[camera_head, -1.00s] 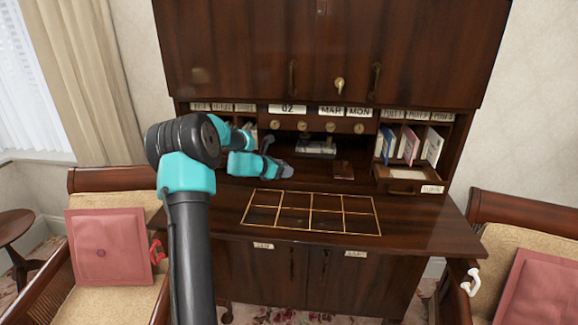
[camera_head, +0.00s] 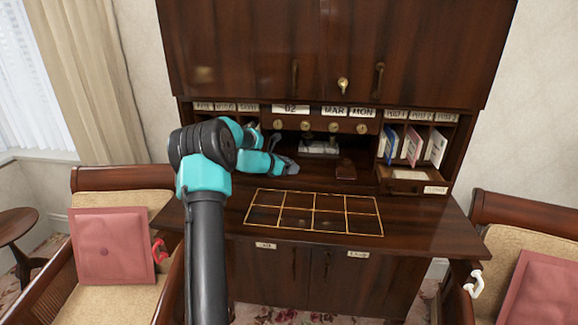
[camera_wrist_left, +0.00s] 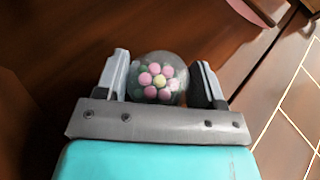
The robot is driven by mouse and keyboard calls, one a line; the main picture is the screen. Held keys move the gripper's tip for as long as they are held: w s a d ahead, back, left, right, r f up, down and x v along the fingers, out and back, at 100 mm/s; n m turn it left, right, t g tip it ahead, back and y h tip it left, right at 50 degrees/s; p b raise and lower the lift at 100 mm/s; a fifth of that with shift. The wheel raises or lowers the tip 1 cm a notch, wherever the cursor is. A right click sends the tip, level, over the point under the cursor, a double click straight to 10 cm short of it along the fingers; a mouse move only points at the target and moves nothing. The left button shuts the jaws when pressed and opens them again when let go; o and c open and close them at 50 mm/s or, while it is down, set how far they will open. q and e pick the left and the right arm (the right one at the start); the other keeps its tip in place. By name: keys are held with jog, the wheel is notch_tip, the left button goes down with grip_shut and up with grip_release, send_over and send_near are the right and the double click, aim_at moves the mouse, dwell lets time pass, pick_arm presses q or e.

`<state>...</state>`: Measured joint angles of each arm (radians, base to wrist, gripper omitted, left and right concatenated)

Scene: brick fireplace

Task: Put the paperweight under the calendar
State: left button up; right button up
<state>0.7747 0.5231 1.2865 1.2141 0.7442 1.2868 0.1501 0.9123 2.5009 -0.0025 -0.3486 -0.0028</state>
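In the head view my left gripper (camera_head: 290,166) is over the left rear of the desk, and the paperweight cannot be made out. The calendar is a row of white cards, 02 (camera_head: 291,109), MAR (camera_head: 335,111) and MON (camera_head: 362,112), above small knobbed drawers. My right gripper is not in view.
Under the drawers is a dark open recess with a pale object (camera_head: 318,147). A small brown object (camera_head: 346,169) stands to its right. Upright folders (camera_head: 412,146) and an open drawer (camera_head: 410,175) are at the right. The gold grid (camera_head: 315,212) on the desk looks clear.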

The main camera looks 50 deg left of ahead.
pick_arm(q)
jog(key=o, duration=0.4)
jog(key=shift+r, duration=0.15)
jog(key=v, duration=1.2)
